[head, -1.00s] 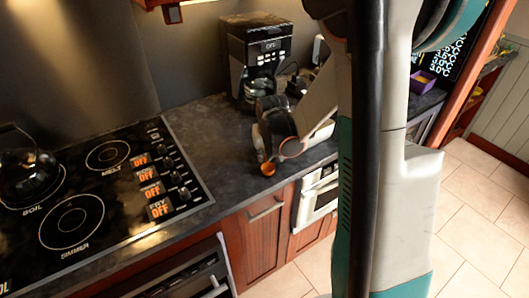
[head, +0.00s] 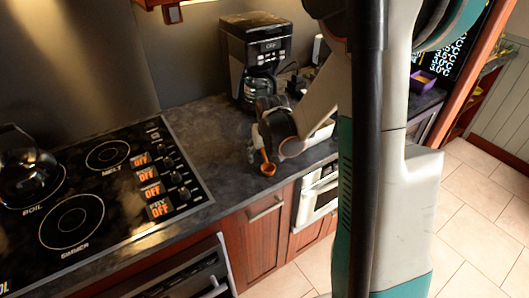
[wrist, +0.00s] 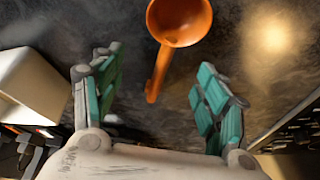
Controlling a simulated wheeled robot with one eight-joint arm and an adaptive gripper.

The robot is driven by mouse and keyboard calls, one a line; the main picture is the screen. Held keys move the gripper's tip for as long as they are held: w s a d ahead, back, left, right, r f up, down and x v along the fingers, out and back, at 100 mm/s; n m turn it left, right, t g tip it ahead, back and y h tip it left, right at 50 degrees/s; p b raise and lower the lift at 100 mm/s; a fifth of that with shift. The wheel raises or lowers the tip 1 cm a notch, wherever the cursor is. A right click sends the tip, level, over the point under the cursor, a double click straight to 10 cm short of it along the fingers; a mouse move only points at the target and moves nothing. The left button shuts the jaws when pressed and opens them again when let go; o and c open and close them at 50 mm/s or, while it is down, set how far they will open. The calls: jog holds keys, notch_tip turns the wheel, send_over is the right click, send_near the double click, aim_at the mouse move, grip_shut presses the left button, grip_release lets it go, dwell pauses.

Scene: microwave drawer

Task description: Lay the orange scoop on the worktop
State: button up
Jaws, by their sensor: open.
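The orange scoop (head: 268,168) is on the dark worktop (head: 215,135) near its front edge, right of the stove. In the wrist view its round bowl (wrist: 180,22) is at the top, with the handle pointing down toward my gripper. It appears to rest on the worktop, though contact beneath it is hidden. My gripper (wrist: 157,95) is open, with its teal-padded fingers apart on either side of the handle and not touching it. In the head view my gripper (head: 256,148) is low over the worktop, partly hidden by my arm.
The black stove (head: 100,195) with a kettle (head: 25,170) fills the left. A coffee maker (head: 255,55) stands at the back of the worktop. A pale box-like object (wrist: 30,90) is left of my gripper in the wrist view. Bare worktop lies between stove and gripper.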

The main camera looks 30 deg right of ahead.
jog(key=v, duration=1.2)
dwell(0.3)
